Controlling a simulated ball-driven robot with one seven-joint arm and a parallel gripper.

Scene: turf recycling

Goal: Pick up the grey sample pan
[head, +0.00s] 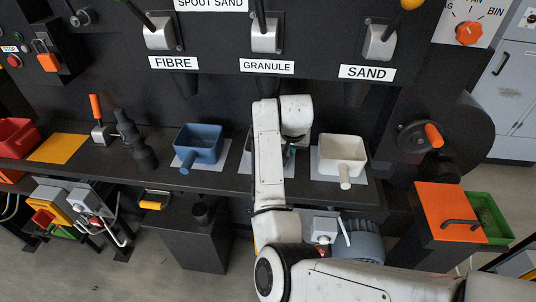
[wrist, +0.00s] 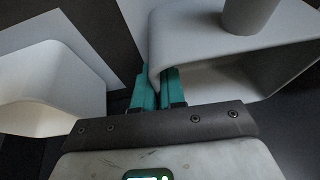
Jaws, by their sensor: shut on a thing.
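My gripper (wrist: 158,88) is shut on the grey sample pan (wrist: 195,35), with its teal fingertips at one wall of it. In the wrist view the pan fills the upper right, its handle (wrist: 245,15) toward the top edge. In the head view my arm hides nearly all of this pan; it is at the middle place on the bench, under the GRANULE label (head: 267,67). I cannot tell whether the pan is touching the bench or lifted.
A blue pan (head: 204,137) stands to the left and a cream pan (head: 342,150) to the right, both on pale mats. The cream pan seems to be the pale shape (wrist: 45,85) at left in the wrist view. Spout levers and the dark machine panel rise behind.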

